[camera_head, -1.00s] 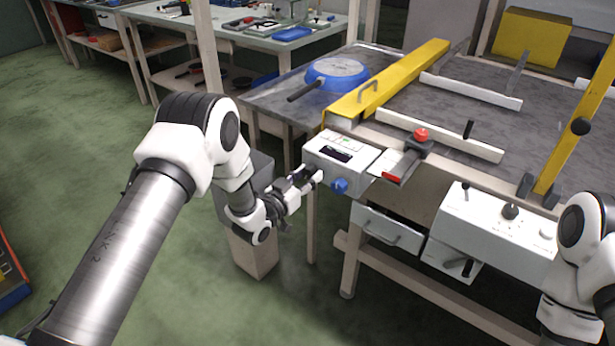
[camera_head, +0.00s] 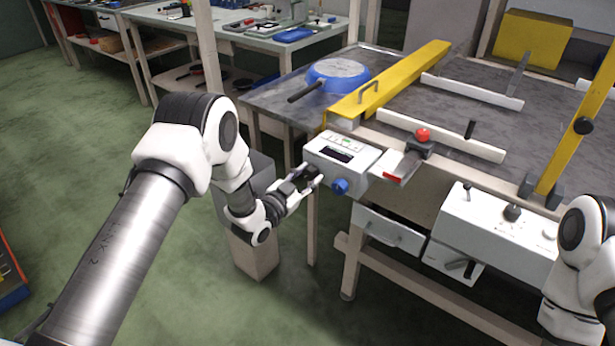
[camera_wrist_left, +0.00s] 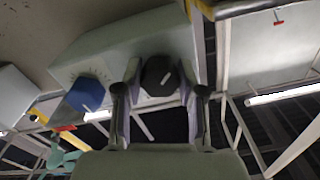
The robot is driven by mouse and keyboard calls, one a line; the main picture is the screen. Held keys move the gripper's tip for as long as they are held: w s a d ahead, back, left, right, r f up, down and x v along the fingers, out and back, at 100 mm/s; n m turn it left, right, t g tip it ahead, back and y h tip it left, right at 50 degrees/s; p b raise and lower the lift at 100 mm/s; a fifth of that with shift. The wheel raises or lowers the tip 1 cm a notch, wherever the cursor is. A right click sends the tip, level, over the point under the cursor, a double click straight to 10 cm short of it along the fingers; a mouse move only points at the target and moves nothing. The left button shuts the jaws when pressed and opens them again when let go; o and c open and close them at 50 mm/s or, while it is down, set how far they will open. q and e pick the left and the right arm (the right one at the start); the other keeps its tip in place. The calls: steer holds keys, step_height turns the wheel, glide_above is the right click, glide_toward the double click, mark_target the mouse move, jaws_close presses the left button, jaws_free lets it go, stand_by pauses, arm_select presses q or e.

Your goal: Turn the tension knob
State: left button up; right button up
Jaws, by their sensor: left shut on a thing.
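A white control box (camera_head: 341,156) with a dark display hangs at the near left corner of the table. A black knob (camera_head: 312,171) sits on the left of its front face, and a blue knob (camera_head: 340,187) sits to the right. My left gripper (camera_head: 307,179) is shut on the black knob, one finger on each side. In the left wrist view the black knob (camera_wrist_left: 160,76), with a white mark, lies between the fingers, and the blue knob (camera_wrist_left: 85,95) is beside them. I cannot tell which knob bears the tension label. My right gripper is out of view.
A blue pan (camera_head: 337,72) lies on the grey table behind the box, near a yellow guard bar (camera_head: 390,80). A red-topped clamp (camera_head: 421,138) is right of the box. A white control panel (camera_head: 490,222) is farther right. Open floor lies at left.

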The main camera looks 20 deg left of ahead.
arm_select(q)
steer(key=o, duration=1.1)
steer(key=shift+o, duration=0.2)
steer(key=v, duration=1.2)
